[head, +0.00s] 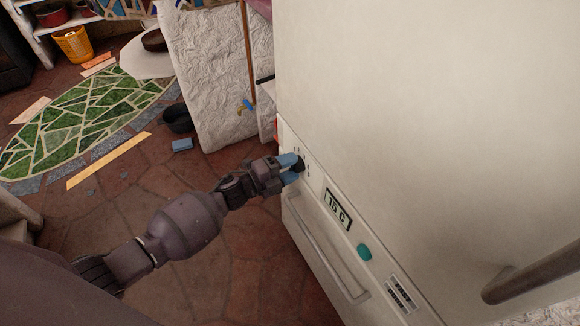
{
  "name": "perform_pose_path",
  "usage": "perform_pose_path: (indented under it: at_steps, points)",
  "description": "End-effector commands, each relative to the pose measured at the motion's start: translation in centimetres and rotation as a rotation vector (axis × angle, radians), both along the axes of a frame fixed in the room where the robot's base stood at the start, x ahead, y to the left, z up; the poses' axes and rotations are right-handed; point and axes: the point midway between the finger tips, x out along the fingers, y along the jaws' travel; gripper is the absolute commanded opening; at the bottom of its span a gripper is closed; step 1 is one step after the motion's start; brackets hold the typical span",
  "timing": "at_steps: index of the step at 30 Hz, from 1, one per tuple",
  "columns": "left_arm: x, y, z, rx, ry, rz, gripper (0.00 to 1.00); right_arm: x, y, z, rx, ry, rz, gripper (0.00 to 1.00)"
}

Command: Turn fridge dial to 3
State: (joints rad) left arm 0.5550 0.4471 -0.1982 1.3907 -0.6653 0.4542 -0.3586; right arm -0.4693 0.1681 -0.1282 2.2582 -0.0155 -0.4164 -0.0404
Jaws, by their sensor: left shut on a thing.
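The white fridge (440,110) fills the right side of the head view. A control strip runs along its front, with a small display (337,209) that seems to read 15 C. The dark dial (299,165) sits at the far end of this strip, with small marks around it too small to read. My left gripper (291,170) is at the dial, its blue fingertips shut on it. The fingers partly hide the dial, so I cannot tell which number it points to. My right gripper is not in view.
A teal button (364,252) and a small vent-like panel (400,293) are nearer along the strip. A long handle (325,250) lies below it.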

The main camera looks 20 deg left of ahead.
Motion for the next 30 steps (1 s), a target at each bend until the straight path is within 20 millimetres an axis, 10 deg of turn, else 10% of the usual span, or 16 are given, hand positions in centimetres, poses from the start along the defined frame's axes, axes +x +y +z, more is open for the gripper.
perform_pose_path:
  at_steps: [20, 21, 24, 30]
  points:
    - [-0.05, 0.06, -0.08, 0.046, -0.034, 0.001, 0.25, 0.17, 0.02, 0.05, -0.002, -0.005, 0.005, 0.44]
    - [-0.04, 0.06, -0.07, 0.045, -0.034, 0.001, 0.54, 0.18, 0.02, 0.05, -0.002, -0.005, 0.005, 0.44]
    - [-0.04, 0.04, -0.06, 0.045, -0.034, 0.001, 0.70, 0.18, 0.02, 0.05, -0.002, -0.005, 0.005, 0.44]
    - [-0.02, 0.02, -0.02, 0.045, -0.034, 0.000, 0.74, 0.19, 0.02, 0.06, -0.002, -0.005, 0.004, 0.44]
